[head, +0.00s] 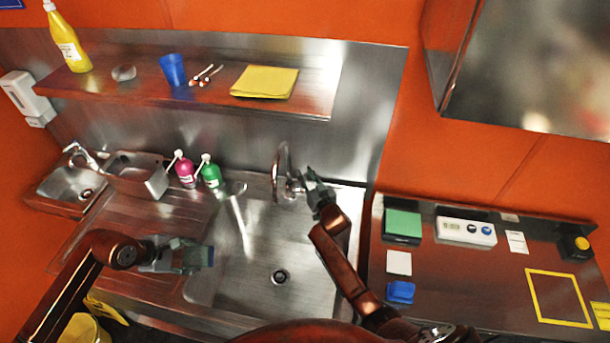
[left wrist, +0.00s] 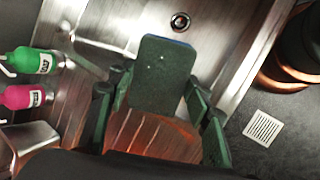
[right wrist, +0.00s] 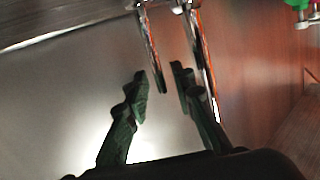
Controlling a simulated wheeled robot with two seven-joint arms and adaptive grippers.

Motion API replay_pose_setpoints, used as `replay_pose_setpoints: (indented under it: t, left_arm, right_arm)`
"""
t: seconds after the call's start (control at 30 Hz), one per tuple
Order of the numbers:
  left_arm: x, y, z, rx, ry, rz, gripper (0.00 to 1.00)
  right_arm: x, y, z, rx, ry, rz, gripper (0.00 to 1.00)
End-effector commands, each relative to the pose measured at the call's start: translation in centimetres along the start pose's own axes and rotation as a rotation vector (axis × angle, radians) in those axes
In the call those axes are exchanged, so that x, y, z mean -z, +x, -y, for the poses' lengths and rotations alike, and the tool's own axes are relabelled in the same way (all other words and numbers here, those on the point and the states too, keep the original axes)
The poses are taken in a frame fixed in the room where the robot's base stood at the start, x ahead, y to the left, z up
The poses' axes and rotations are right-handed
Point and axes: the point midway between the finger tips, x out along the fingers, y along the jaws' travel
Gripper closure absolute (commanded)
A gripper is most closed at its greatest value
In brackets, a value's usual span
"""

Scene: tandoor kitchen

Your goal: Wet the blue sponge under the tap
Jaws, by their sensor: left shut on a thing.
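The blue sponge (left wrist: 165,75) shows its dark green scouring face and a thin blue edge in the left wrist view. My left gripper (head: 208,257) is shut on it, over the left rim of the large sink (head: 255,285). The tap (head: 283,160) stands at the back of the sink, to the right of and behind the sponge. My right gripper (head: 310,180) is close beside the tap, on its right. I cannot make out running water.
Pink (head: 184,170) and green (head: 211,173) bottles stand behind the sink's left side. A small basin (head: 65,185) is further left. A shelf (head: 205,95) with a cup, a bottle and yellow cloths hangs above. The right counter (head: 465,280) holds several small items.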

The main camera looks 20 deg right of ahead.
Motion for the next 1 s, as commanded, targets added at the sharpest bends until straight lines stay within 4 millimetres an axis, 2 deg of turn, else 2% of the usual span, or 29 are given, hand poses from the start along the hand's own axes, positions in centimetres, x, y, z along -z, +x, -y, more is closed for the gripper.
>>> replay_pose_setpoints:
  t: [0.23,0.37,0.47,0.8,1.0]
  left_arm:
    - [0.0,0.0,0.0,0.0,-0.001,0.0,0.74]
    - [0.0,0.0,0.0,0.0,-0.001,0.0,0.74]
    - [0.0,0.0,0.0,0.0,-0.001,0.0,0.74]
    - [0.0,0.0,0.0,0.0,-0.001,0.0,0.74]
    - [0.0,0.0,0.0,0.0,-0.001,0.0,0.74]
  right_arm:
    - [0.0,0.0,0.1,0.001,-0.001,0.0,0.76]
    - [-0.1,-0.7,0.0,0.0,-0.001,0.001,0.76]
    - [-0.1,-1.9,-0.1,0.0,-0.002,0.0,0.76]
    - [-0.1,-8.8,0.1,0.001,0.0,0.001,0.76]
    - [-0.1,-11.3,0.1,0.001,0.0,0.001,0.76]
